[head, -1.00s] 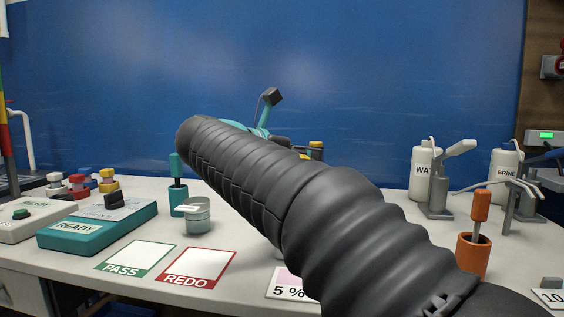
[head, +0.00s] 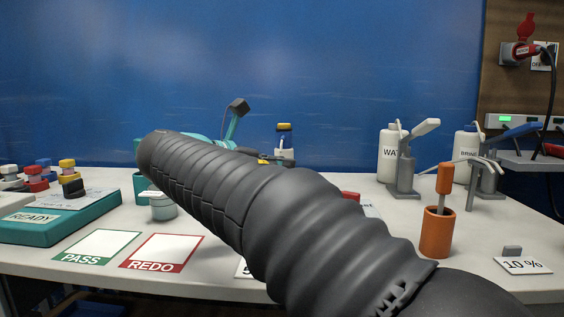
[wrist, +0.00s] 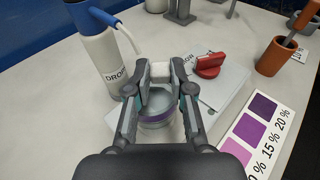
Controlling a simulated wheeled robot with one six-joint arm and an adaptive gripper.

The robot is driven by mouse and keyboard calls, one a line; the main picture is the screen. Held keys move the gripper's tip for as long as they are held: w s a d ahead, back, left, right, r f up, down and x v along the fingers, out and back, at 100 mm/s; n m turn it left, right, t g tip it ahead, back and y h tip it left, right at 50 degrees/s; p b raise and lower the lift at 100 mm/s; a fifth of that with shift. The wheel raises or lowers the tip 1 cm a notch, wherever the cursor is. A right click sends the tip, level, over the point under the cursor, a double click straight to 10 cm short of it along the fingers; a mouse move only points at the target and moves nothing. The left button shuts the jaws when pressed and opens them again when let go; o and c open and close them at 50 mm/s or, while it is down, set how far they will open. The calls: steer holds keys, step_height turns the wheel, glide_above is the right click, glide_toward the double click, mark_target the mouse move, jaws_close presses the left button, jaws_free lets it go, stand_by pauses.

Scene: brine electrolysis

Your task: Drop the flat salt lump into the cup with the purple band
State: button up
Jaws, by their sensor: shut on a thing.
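In the wrist view my gripper (wrist: 160,84) is shut on a small white block, the salt lump (wrist: 160,71), held between its fingertips. The cup with the purple band (wrist: 157,112) shows between and below the fingers, partly hidden by them. The lump appears above the cup's far side in the picture; the height between them cannot be told. In the head view my dark sleeved arm covers the middle of the table, and the gripper, lump and cup are hidden.
A dropper bottle (wrist: 100,50) stands close left of my gripper. A red knob (wrist: 209,66) sits to the right, and a purple colour card (wrist: 250,132) lies lower right. An orange holder (head: 437,232) and white bottles (head: 388,155) stand at the right. PASS (head: 97,246) and REDO (head: 163,251) cards lie left.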

steer(key=shift+f, duration=0.1)
steer(key=o, duration=0.9)
steer(key=v, duration=1.2)
